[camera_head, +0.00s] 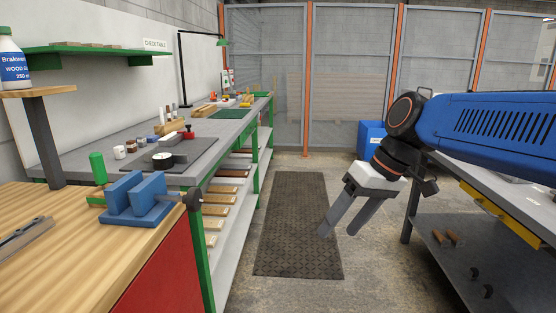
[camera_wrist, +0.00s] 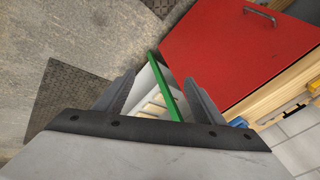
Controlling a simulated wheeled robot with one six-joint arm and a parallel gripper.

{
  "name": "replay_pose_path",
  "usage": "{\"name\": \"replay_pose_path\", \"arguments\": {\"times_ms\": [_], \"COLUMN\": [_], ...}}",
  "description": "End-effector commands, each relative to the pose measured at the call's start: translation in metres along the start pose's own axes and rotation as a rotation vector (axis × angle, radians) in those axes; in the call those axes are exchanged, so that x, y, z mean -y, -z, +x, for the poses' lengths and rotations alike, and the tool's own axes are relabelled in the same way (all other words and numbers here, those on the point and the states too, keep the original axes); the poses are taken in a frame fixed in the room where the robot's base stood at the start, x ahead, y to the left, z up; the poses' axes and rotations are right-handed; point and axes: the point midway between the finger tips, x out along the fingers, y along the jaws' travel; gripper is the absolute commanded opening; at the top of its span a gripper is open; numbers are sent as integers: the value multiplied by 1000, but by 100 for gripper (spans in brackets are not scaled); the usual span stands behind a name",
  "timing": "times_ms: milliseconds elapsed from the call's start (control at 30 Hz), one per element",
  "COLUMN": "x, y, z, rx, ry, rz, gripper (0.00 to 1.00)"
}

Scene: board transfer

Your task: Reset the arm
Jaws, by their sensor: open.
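My gripper (camera_head: 337,232) hangs at the end of my blue arm, at the right of the middle in the head view. Its two grey fingers point down and to the left, spread apart, with nothing between them. It is over the aisle, in front of the dark floor mat (camera_head: 290,215). In the wrist view my gripper (camera_wrist: 158,85) is also open and empty. Between and beyond its fingers show a green bench post (camera_wrist: 165,88) and shelves.
A wooden bench (camera_head: 75,235) with a blue vise (camera_head: 138,198) stands at the left. Behind it is the grey check table (camera_head: 225,128) with boards on its lower shelves. A grey table (camera_head: 510,200) stands at the right. The aisle between is clear.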

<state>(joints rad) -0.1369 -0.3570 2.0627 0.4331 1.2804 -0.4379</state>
Motion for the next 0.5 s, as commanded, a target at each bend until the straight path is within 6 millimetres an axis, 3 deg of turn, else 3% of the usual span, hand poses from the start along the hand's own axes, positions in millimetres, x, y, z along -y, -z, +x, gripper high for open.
{"name": "replay_pose_path", "arguments": {"times_ms": [100, 500], "x": [-21, -83], "y": [-45, -177], "z": [5, 35], "rx": [-24, -132], "ry": [-97, -391], "rz": [82, 310], "gripper": [63, 63]}}
